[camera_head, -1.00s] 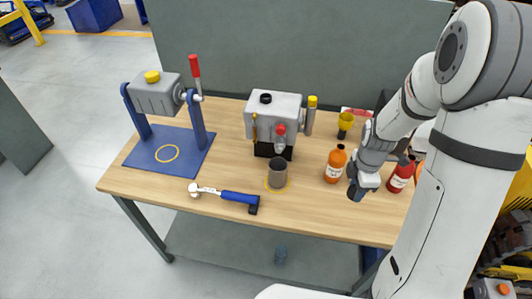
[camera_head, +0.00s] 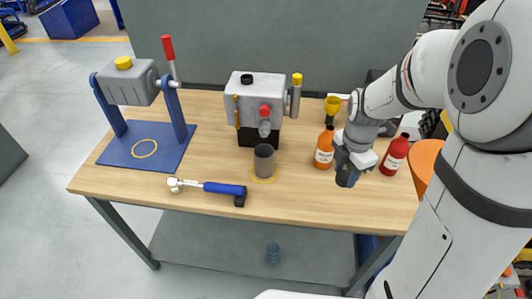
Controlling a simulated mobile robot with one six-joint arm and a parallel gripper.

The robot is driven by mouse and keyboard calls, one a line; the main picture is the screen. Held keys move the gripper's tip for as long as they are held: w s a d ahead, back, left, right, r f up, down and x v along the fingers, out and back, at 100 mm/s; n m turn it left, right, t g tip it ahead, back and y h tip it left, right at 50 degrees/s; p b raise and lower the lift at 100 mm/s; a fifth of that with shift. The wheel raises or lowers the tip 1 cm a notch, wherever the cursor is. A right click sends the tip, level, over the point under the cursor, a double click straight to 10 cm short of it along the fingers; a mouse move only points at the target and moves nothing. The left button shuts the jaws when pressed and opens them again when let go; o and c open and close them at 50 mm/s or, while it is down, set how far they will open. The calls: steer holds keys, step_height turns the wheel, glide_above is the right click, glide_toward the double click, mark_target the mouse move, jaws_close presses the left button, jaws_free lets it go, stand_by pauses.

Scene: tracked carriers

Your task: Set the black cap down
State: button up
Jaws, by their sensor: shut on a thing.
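My gripper (camera_head: 347,177) is shut just above the right front part of the table, to the right of and in front of the orange bottle. A small dark piece shows at its fingertips; I take it for the black cap, but it is hard to tell apart from the dark fingers. The orange bottle (camera_head: 324,150) and the red bottle (camera_head: 394,157) stand upright on either side of my gripper, each with a dark top. Another black round piece (camera_head: 247,79) sits on top of the grey machine (camera_head: 262,98).
The wooden table (camera_head: 305,198) is bare in front of my gripper. A dark grey cup (camera_head: 264,160) stands in a yellow ring.

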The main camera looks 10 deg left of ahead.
mark_target(335, 202)
steer(key=shift+f, duration=4.95)
steer(key=shift+f, duration=0.2)
steer(key=o, duration=1)
steer(key=shift+o, duration=0.2)
steer(key=shift+r, duration=0.15)
